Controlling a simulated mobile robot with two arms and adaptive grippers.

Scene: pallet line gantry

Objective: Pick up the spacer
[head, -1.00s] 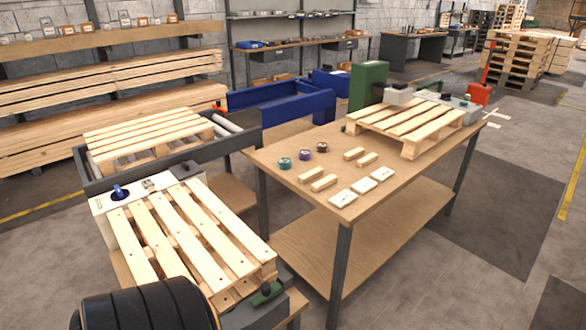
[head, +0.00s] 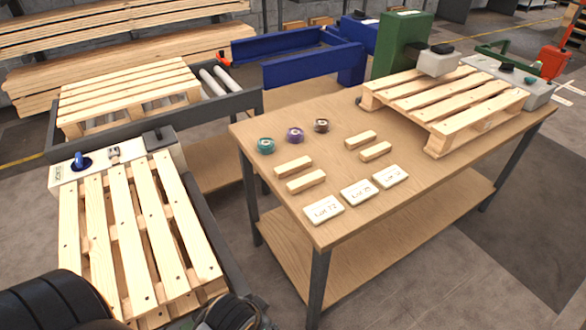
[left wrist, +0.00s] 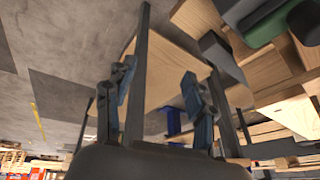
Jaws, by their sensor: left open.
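Several small plain wooden blocks, which look like the spacers, lie flat on the wooden table (head: 410,172). In the head view two are at the left, a rear block (head: 293,166) and a front block (head: 306,181). Two more are to the right, a rear block (head: 360,140) and a front block (head: 375,151). I cannot tell which one is meant. My left gripper (left wrist: 158,100) is open and empty between its fingers in the left wrist view. It is away from the blocks. My right gripper is not in view.
Three tape rolls (head: 295,135) and three white labelled cards (head: 358,192) lie near the blocks. Another pallet (head: 125,225) rests on a stand at the left. Floor shows at the right.

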